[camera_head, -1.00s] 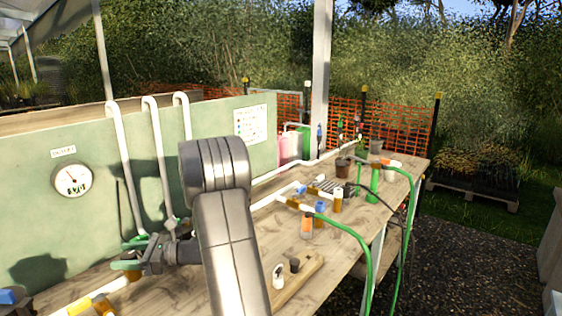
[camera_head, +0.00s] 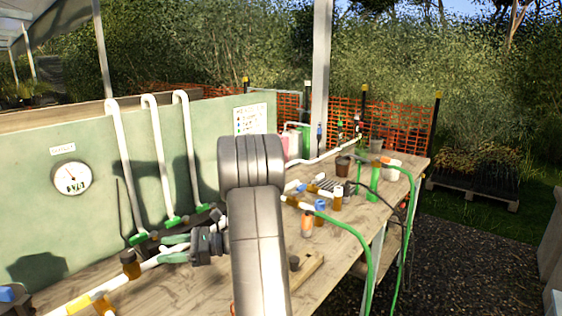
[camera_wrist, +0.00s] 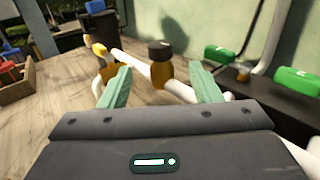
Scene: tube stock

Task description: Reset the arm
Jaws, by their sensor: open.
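My gripper (camera_head: 167,249) is low over the workbench (camera_head: 330,262), near the white pipe run at the foot of the green panel (camera_head: 88,137). In the wrist view my gripper (camera_wrist: 160,88) has its two pale green fingers spread apart, with nothing held between them. I cannot tell whether the fingers touch the pipe. My arm hides part of the bench in the head view.
Three white bent pipes (camera_head: 117,150) with green ends hang over the panel, beside a round gauge (camera_head: 72,178). Green hoses (camera_head: 360,240), bottles and fittings occupy the right of the bench. A wooden block (camera_head: 308,268) lies near the front edge.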

